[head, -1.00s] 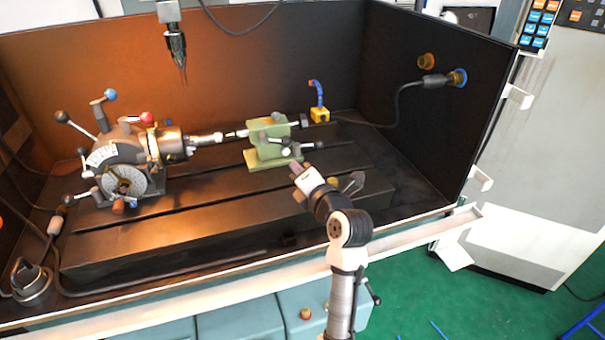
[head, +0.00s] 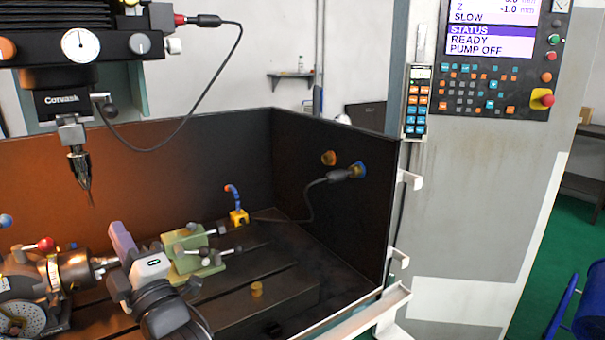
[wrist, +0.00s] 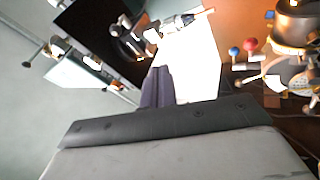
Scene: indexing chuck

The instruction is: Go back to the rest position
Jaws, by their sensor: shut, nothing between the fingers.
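My gripper (head: 122,238) is in the lower left of the head view, with its purple-grey fingers pointing up and away. The fingers are together and empty. They also show in the wrist view (wrist: 157,88). In the head view the gripper appears between the indexing chuck (head: 75,272) on the left and the green tailstock (head: 190,256) on the right, overlapping part of both. I cannot tell its exact height or whether it touches anything. The chuck's red knob (head: 46,244) and blue knob (head: 6,221) show at the left.
The slotted bed (head: 285,295) is mostly clear to the right of the tailstock. A yellow block with a blue hose (head: 238,217) stands behind it. The spindle tool (head: 80,170) hangs above at left. A dark side wall (head: 335,225) and a control panel (head: 490,85) are on the right.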

